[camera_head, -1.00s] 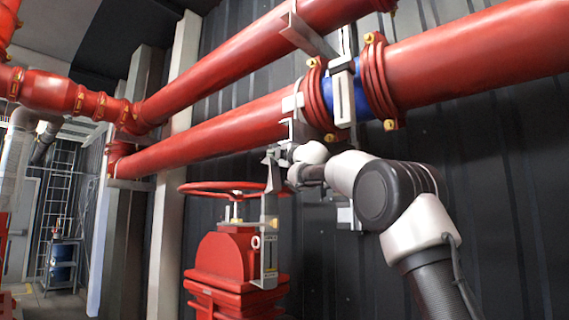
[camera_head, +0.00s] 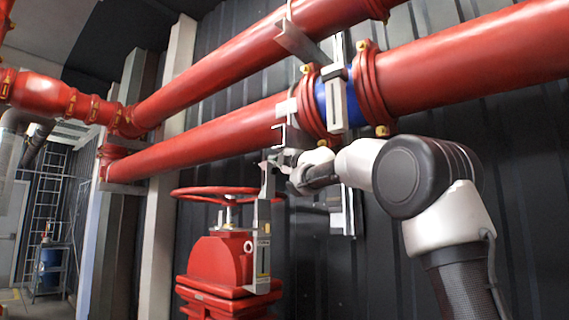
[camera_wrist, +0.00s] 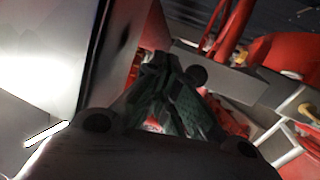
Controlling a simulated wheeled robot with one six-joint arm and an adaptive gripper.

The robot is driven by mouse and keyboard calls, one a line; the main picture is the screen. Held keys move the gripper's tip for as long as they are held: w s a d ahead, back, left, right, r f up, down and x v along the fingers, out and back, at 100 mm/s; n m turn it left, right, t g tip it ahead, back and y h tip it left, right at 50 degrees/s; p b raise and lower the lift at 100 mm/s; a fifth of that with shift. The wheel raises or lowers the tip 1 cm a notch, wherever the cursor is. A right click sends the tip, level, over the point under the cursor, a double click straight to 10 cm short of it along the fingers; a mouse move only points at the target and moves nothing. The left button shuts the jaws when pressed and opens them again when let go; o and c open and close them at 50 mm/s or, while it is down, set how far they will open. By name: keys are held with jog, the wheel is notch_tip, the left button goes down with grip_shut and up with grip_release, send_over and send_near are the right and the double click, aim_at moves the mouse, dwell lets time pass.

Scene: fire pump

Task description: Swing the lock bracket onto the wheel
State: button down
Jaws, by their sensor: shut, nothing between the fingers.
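The red handwheel (camera_head: 212,193) sits level on its stem above the red valve body (camera_head: 215,262). The grey lock bracket (camera_head: 262,245) stands upright at the right side of the valve, its upper part close to the wheel's right rim. I cannot tell whether the bracket touches the rim. My gripper (camera_head: 270,164) is at the bracket's upper end, just above and right of the wheel. In the wrist view, the dark fingers (camera_wrist: 168,98) are together with nothing held. Grey metal (camera_wrist: 222,84) lies close beside them; whether they touch is unclear.
Two large red pipes (camera_head: 430,72) run along the dark ribbed wall above my arm. A blue pipe section (camera_head: 322,100) and grey pipe supports (camera_head: 338,104) are close above the gripper. A pale post (camera_head: 160,240) stands left of the valve.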

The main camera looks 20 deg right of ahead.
jog(key=v, duration=0.5)
